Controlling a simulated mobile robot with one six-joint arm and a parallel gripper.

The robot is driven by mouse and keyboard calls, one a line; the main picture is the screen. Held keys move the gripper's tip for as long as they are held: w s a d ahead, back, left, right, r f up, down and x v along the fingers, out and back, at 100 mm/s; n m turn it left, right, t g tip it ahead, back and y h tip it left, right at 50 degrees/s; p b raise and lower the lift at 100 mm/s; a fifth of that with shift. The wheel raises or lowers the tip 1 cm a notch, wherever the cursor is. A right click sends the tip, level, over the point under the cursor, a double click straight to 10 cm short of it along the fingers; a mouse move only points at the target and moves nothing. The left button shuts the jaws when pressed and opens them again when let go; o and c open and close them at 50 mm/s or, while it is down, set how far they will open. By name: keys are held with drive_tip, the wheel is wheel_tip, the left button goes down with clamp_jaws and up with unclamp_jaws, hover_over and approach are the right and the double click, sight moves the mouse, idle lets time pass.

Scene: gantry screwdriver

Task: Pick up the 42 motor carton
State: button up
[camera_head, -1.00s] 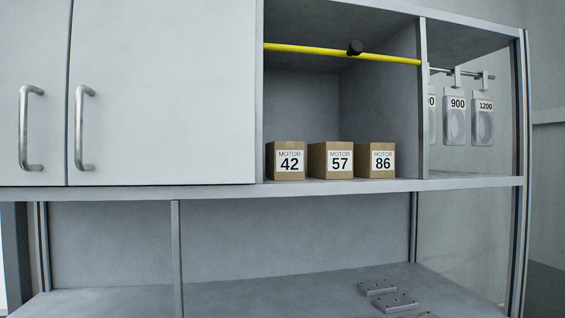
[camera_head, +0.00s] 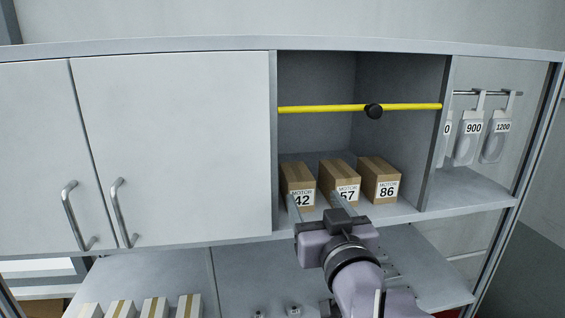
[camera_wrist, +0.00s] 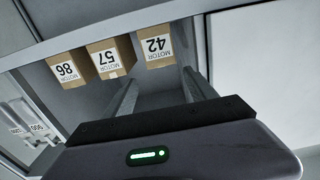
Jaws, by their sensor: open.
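The 42 motor carton (camera_head: 297,178) is a brown box with a white label, upright at the left end of a row on the open cabinet shelf. In the wrist view the 42 carton (camera_wrist: 157,44) appears upside down, just beyond my fingertips and roughly centred between them. My gripper (camera_head: 314,199) is open and empty, pointing at the shelf from the front. In the head view one finger overlaps the 42 label's left side and the other overlaps the 57 carton (camera_head: 339,176). Whether a finger touches a carton I cannot tell.
The 86 carton (camera_head: 379,178) stands right of the 57 carton. A yellow bar (camera_head: 320,108) with a black knob crosses the compartment above the cartons. A closed cabinet door (camera_head: 180,140) is on the left. Labelled hanging pieces (camera_head: 470,138) are at right.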

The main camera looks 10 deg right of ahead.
drive_tip(key=p, duration=0.6)
approach(296, 170)
drive_tip(key=w, duration=0.4)
drive_tip(key=shift+d, duration=0.15)
drive_tip(key=w+p, duration=0.1)
drive_tip(key=w, duration=0.3)
drive_tip(key=w+p, duration=0.1)
drive_tip(key=w, duration=0.1)
drive_tip(key=shift+f+p, duration=0.3)
drive_tip(key=shift+p, duration=0.05)
drive_tip(key=shift+s, duration=0.15)
drive_tip(key=shift+s+r, duration=0.1)
drive_tip(key=shift+s, duration=0.1)
drive_tip(key=c, duration=0.3)
drive_tip(key=shift+w, duration=0.1)
clamp_jaws()
